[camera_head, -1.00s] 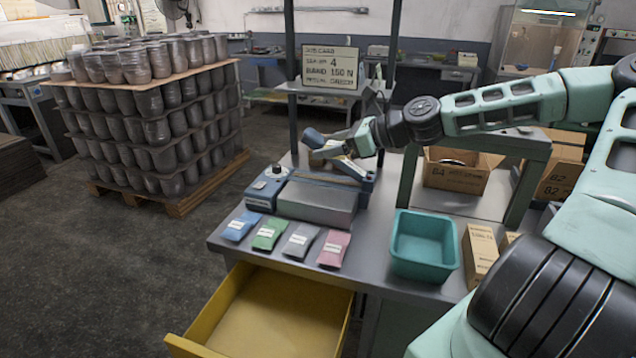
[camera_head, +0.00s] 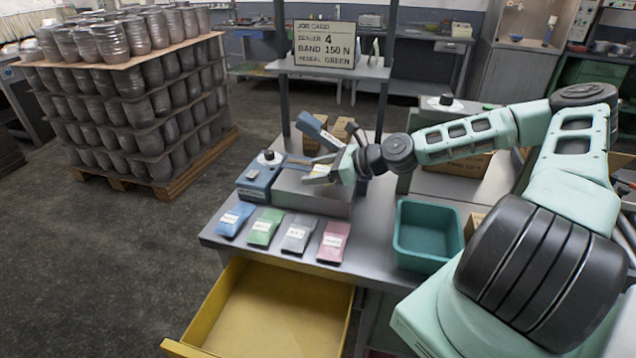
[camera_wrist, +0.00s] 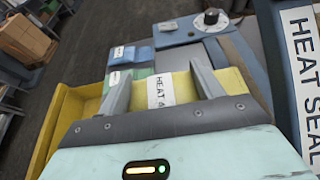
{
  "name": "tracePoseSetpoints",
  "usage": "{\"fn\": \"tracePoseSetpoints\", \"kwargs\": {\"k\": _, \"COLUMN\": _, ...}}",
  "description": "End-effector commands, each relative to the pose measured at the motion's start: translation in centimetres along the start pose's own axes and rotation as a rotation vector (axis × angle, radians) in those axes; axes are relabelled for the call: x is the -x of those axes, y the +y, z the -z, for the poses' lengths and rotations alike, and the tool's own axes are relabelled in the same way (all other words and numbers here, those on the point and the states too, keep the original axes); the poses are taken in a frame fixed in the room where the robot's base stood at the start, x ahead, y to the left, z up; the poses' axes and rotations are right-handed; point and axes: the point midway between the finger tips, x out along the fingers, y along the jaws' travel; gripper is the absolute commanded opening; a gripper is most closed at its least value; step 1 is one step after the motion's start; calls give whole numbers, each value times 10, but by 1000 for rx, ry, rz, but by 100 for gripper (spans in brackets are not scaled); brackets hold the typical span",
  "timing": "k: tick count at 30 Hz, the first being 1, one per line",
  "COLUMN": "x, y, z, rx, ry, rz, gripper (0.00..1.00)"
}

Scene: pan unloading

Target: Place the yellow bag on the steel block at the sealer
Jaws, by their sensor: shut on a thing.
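My gripper (camera_head: 326,170) is shut on the yellow bag (camera_wrist: 181,88), which has a white label reading "HEAT". In the head view the bag (camera_head: 318,171) shows only as a small patch at the fingertips. The gripper is over the steel block (camera_head: 312,197) at the front of the blue sealer (camera_head: 258,174). I cannot tell whether the bag touches the block. The sealer's lever (camera_head: 320,131) is raised behind the gripper. In the wrist view the steel block (camera_wrist: 180,62) shows past the bag, and an arm marked "HEAT SEAL" (camera_wrist: 304,60) stands close at right.
Blue (camera_head: 235,218), green (camera_head: 265,226), grey (camera_head: 298,232) and pink (camera_head: 333,241) bags lie along the table front. A teal bin (camera_head: 428,250) stands at right. An empty yellow drawer (camera_head: 262,310) is open below. The job card (camera_head: 325,44) reads sealer 4.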

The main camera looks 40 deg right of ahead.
Motion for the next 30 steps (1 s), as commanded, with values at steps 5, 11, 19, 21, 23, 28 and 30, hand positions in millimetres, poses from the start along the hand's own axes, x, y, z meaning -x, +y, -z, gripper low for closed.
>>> {"fn": "tracePoseSetpoints", "kwargs": {"k": 5, "x": -6, "y": 0, "z": 14, "rx": -2, "ry": -1, "rz": -1, "gripper": 37}}
{"fn": "tracePoseSetpoints", "kwargs": {"k": 11, "x": -16, "y": 0, "z": 39, "rx": -1, "ry": 0, "rz": 0, "gripper": 37}}
{"fn": "tracePoseSetpoints", "kwargs": {"k": 19, "x": -18, "y": 0, "z": 43, "rx": 1, "ry": 0, "rz": 1, "gripper": 37}}
{"fn": "tracePoseSetpoints", "kwargs": {"k": 21, "x": -18, "y": 0, "z": 44, "rx": 0, "ry": 0, "rz": 1, "gripper": 37}}
{"fn": "tracePoseSetpoints", "kwargs": {"k": 23, "x": -19, "y": 0, "z": 46, "rx": -1, "ry": 0, "rz": 1, "gripper": 37}}
{"fn": "tracePoseSetpoints", "kwargs": {"k": 28, "x": -18, "y": 0, "z": 45, "rx": 0, "ry": 1, "rz": 0, "gripper": 88}}
{"fn": "tracePoseSetpoints", "kwargs": {"k": 30, "x": -18, "y": 0, "z": 45, "rx": 0, "ry": 1, "rz": 1, "gripper": 88}}
